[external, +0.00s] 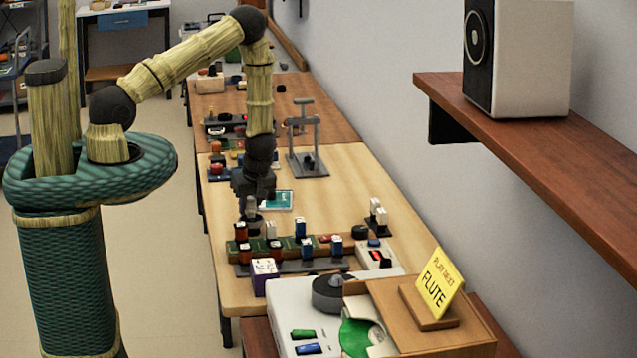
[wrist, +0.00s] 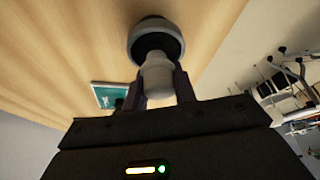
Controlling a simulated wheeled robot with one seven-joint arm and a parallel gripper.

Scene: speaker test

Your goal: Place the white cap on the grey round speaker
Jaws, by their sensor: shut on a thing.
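My gripper (wrist: 160,92) is shut on a pale grey, rounded piece (wrist: 157,76), gripped between its two fingers. A wider dark round part with a grey rim (wrist: 155,32) is at the far end of this piece; I cannot tell whether the two are joined. In the external view my gripper (external: 251,200) points down above the table, at the left end of the rack of small blocks. I cannot tell for sure which thing is the white cap or the grey round speaker. White-topped pieces (external: 376,206) stand on a small dark base at the right.
A rack (external: 292,266) holds several coloured blocks. A teal card (external: 278,200) lies behind it. A grey post stand (external: 303,140) is farther back. A white device with a dark round knob (external: 330,293) and a yellow sign (external: 438,284) are in front. The wooden table (external: 350,175) has bare room at the right.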

